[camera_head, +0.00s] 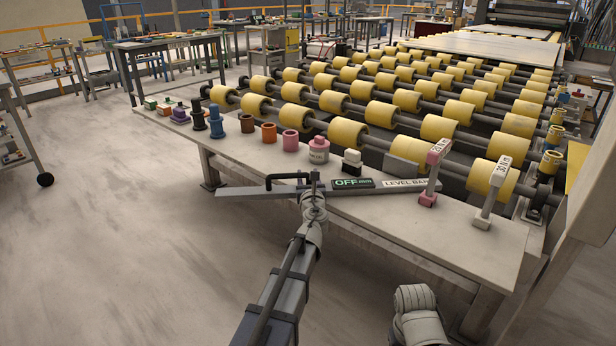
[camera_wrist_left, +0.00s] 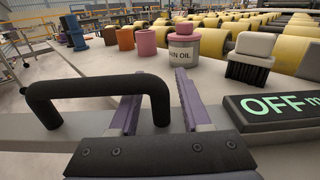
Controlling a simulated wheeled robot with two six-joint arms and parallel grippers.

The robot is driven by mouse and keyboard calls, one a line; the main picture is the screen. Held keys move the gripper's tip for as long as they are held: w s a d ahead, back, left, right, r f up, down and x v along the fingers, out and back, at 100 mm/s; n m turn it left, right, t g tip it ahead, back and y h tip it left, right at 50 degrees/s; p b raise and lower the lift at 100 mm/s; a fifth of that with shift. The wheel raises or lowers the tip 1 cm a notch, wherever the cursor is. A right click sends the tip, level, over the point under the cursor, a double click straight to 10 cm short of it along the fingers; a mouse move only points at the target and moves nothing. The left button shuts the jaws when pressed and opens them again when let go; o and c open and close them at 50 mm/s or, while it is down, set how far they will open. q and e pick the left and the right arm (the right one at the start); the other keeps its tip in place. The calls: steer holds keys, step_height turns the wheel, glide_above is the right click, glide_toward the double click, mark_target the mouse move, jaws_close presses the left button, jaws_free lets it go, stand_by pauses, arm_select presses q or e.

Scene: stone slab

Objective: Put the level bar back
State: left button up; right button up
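The level bar (camera_head: 245,192) is a long grey bar with a black handle, an "OFF mm" display (camera_head: 353,183) and a "LEVEL BAR" label. It lies across the front part of the stone slab (camera_head: 400,225), its left end past the slab's front edge. I cannot tell whether it touches the slab. My left gripper (camera_head: 314,178) is at the handle's right end. In the left wrist view its two fingers (camera_wrist_left: 155,100) are spread around the right leg of the black handle (camera_wrist_left: 95,85), with gaps visible. My right gripper is not in view; only a piece of my right arm shows.
A pink post (camera_head: 433,170) and a pale post (camera_head: 492,190) stand by the bar's right end. A black-and-white brush (camera_head: 352,162), an oil can (camera_head: 319,150) and several coloured cylinders line the slab's back. Yellow rollers (camera_head: 346,131) lie behind.

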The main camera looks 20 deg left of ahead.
arm_select(q)
steer(key=shift+o, duration=0.5)
steer(key=shift+v, duration=3.95)
